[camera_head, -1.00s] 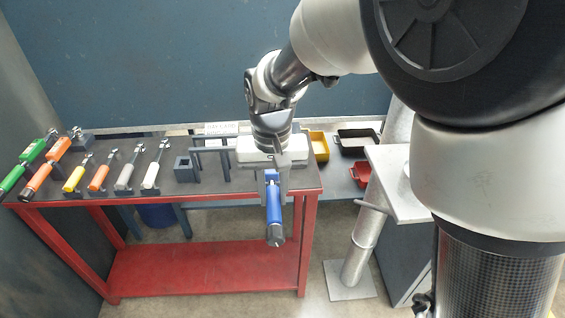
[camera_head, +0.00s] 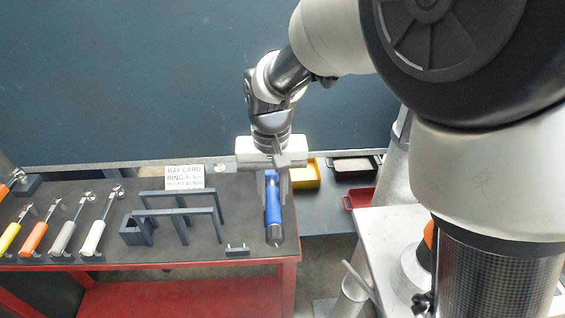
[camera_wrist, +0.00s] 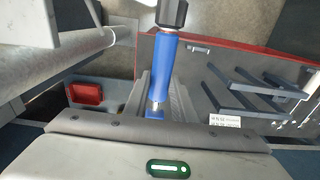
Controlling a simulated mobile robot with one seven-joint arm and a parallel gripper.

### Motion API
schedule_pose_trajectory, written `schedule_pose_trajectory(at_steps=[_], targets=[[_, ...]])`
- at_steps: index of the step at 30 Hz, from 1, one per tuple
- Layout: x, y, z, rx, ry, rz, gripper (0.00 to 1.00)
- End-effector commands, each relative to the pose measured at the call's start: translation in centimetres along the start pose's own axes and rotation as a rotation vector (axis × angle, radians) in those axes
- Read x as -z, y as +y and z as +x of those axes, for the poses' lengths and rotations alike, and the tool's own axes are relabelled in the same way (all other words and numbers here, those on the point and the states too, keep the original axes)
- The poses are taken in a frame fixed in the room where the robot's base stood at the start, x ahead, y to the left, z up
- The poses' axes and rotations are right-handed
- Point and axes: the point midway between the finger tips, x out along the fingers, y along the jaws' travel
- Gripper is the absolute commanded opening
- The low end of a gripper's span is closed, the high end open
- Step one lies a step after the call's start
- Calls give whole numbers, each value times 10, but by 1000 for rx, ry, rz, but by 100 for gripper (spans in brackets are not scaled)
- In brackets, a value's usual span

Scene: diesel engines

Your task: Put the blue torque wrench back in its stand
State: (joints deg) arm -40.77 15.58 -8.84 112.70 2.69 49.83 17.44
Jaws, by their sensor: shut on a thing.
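My gripper (camera_head: 272,180) is shut on the blue torque wrench (camera_head: 273,215) above the right end of the bench. The wrench's blue handle points toward the bench's front edge, with its dark end foremost. In the wrist view the handle (camera_wrist: 164,72) extends up from between the jaws, and the gripper body hides the wrench's other end. A dark stand (camera_head: 181,219), with a square box and two arch-shaped bars, is on the bench left of my gripper. It appears empty. It also shows at the right in the wrist view (camera_wrist: 243,102).
Several wrenches with coloured handles, including a white one (camera_head: 98,225), lie at the bench's left. A small bracket (camera_head: 237,250) is near the front edge. A white card (camera_head: 185,177) stands behind the stand. Yellow (camera_head: 306,175) and red (camera_head: 358,198) bins are at back right.

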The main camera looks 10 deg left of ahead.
Motion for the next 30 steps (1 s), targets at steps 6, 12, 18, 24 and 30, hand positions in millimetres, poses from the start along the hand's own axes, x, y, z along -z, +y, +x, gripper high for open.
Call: schedule_pose_trajectory(at_steps=[6, 12, 18, 24, 30], targets=[[0, 0, 4, 1, 3, 0, 0], [0, 0, 16, 1, 2, 0, 0], [0, 0, 34, 0, 3, 0, 0], [-1, 0, 50, 0, 4, 0, 0], [-1, 0, 65, 1, 3, 0, 0]])
